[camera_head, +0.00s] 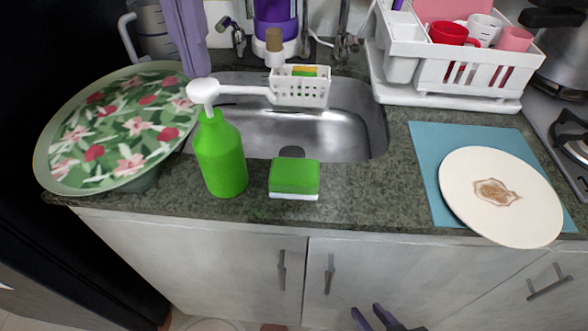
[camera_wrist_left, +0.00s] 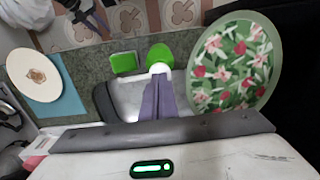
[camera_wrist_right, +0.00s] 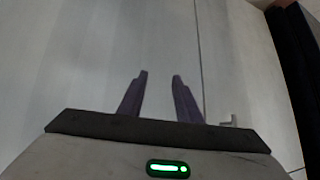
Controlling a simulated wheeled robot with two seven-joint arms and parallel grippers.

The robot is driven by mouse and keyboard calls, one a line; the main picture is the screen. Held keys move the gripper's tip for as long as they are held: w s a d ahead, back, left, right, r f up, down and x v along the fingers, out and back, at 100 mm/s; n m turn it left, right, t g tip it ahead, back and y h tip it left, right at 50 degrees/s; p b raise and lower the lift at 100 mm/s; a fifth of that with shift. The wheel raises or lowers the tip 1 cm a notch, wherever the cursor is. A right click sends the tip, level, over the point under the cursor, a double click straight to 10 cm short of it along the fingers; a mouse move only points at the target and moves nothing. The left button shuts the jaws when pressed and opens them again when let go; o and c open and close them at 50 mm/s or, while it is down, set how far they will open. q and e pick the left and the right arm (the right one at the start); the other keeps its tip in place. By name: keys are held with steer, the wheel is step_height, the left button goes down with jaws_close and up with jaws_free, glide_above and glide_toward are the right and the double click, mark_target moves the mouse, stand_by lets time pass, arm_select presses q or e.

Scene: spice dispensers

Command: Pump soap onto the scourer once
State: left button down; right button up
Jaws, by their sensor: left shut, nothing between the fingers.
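The green soap bottle (camera_head: 220,158) with its white pump head (camera_head: 203,90) stands upright on the counter in front of the sink. The green scourer with a white base (camera_head: 294,178) lies just to its right, under the pump's side. My left gripper (camera_head: 197,74) is shut and empty, pointing down from above with its tips close over the pump head; I cannot tell if they touch. In the left wrist view its fingers (camera_wrist_left: 158,82) cover part of the pump by the bottle (camera_wrist_left: 160,55). My right gripper (camera_head: 376,318) is open and empty, low in front of the cabinets.
A floral plate (camera_head: 60,130) leans out at the left of the bottle. The sink (camera_head: 350,125) lies behind, with a white sponge basket (camera_head: 313,93). A white plate (camera_head: 470,215) on a blue mat (camera_head: 428,150) and a dish rack (camera_head: 450,98) are at the right.

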stand_by(0.6)
